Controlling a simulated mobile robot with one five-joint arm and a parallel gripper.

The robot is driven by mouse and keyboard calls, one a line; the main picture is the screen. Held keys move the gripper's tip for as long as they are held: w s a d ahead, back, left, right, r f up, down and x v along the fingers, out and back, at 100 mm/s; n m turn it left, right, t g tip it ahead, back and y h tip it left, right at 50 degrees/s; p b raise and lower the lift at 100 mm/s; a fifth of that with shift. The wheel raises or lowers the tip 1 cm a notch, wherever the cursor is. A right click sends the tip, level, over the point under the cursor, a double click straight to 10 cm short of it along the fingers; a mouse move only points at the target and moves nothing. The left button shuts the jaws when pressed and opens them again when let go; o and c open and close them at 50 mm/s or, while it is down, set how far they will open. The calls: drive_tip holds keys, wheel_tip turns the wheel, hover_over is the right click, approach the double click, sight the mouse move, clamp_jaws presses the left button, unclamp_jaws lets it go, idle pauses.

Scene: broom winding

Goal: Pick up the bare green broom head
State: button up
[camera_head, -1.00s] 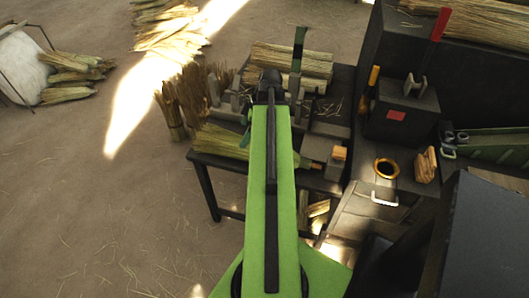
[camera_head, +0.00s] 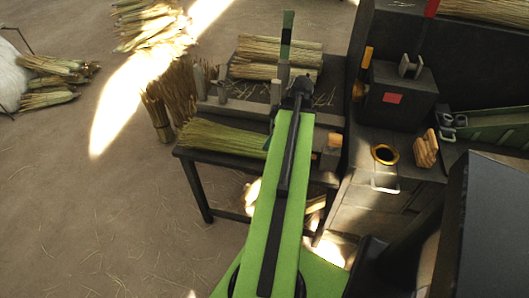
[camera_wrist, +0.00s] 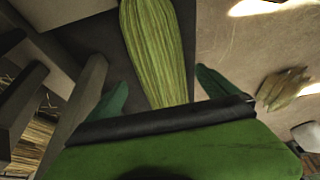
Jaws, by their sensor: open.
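The green broom head (camera_head: 222,138) lies on the near left part of the dark workbench (camera_head: 240,165), its fanned straw pointing left. Its right end is hidden behind my arm. In the wrist view the broom head (camera_wrist: 157,45) runs from the top edge down between my two dark green fingers, its lower end hidden behind the gripper's body. I see no binding on the visible straw. My gripper (camera_wrist: 162,88) is open, with one finger on each side of the broom head and gaps showing. I cannot tell how far above it the fingers are.
Grey posts (camera_head: 222,85) and straw bundles (camera_head: 275,55) stand or lie at the bench's back. A standing bundle (camera_head: 172,100) is at its left. A dark box (camera_head: 400,95) and an orange ring (camera_head: 384,154) are on the right. The floor at left is mostly clear.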

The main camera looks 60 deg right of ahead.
sight(250, 144)
drive_tip(key=b+x, duration=0.2)
drive_tip(key=x, duration=0.1)
drive_tip(key=shift+f, duration=0.4)
drive_tip(key=shift+w+r, duration=0.1)
drive_tip(key=shift+w, duration=0.05)
